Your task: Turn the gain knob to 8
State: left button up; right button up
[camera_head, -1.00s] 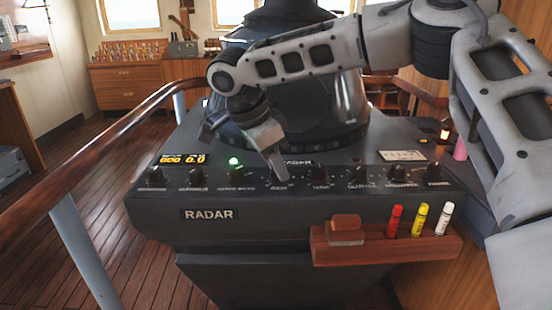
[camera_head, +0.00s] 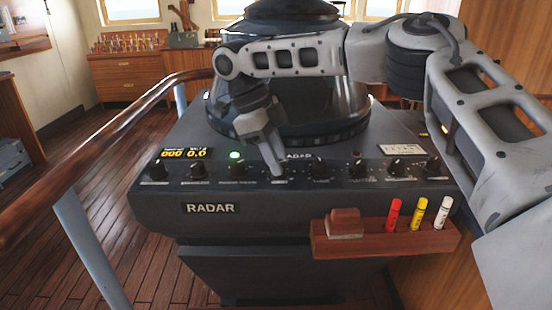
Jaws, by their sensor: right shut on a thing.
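The radar console (camera_head: 280,215) stands in the middle, with a row of several black knobs along its sloped front panel. My right gripper (camera_head: 277,171) reaches down from the right arm onto the knob position left of the panel's middle. It is shut on the knob there, which its fingers hide. The label under that knob is too small to read, and its pointer is hidden. My left gripper is not in view.
A wooden holder (camera_head: 440,243) on the console's front right carries a block (camera_head: 345,222) and red (camera_head: 392,215), yellow (camera_head: 417,214) and white (camera_head: 443,212) markers. A wooden handrail (camera_head: 100,145) runs along the left. A lit display (camera_head: 184,153) and a green lamp (camera_head: 236,155) sit on the panel.

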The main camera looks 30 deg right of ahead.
dwell(0.5)
jog(key=o, duration=1)
